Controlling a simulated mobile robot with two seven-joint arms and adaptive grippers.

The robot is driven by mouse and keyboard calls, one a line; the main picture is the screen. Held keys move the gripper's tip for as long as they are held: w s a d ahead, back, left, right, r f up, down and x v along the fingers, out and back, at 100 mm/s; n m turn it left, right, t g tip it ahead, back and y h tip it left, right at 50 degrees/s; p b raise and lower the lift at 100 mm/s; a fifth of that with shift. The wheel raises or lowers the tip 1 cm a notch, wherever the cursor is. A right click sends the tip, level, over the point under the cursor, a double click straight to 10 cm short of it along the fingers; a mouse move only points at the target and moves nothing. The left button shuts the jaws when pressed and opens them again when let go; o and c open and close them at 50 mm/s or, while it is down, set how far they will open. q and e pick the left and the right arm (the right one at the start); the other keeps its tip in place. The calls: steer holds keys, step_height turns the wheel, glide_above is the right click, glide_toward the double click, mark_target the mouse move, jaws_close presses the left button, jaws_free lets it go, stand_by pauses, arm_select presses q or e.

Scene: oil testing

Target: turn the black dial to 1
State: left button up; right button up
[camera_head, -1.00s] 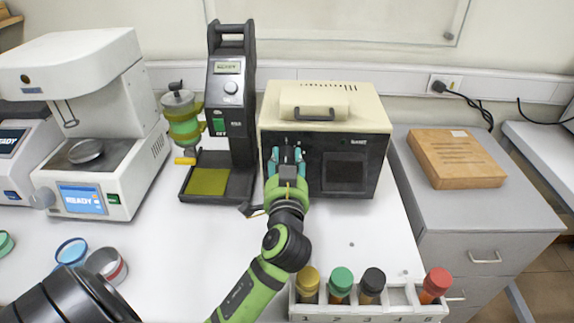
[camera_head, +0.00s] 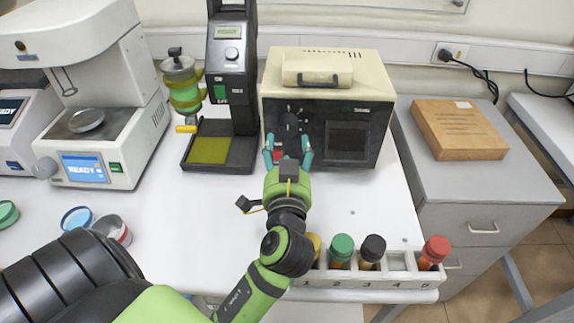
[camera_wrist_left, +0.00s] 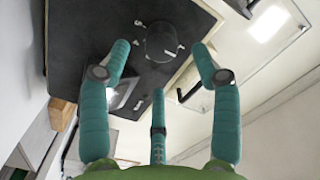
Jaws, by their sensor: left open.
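The black dial (camera_head: 290,122) is on the left of the dark front panel of a cream box-shaped instrument (camera_head: 370,80). My left gripper (camera_head: 289,138), with teal fingers, is open and empty in front of the dial, with clear space between its fingertips. In the left wrist view the dial (camera_wrist_left: 162,42) sits between and beyond the two spread fingertips, apart from them. My right gripper is not in view.
A black instrument with a yellow-green plate (camera_head: 209,150) stands left of the cream box. A rack (camera_head: 400,284) with several capped bottles is at the table's front right. The table before the box is mostly clear.

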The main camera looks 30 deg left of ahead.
arm_select(q)
steer(key=v, duration=0.5)
steer(key=shift+s+d, duration=0.15)
steer(key=shift+s, duration=0.05)
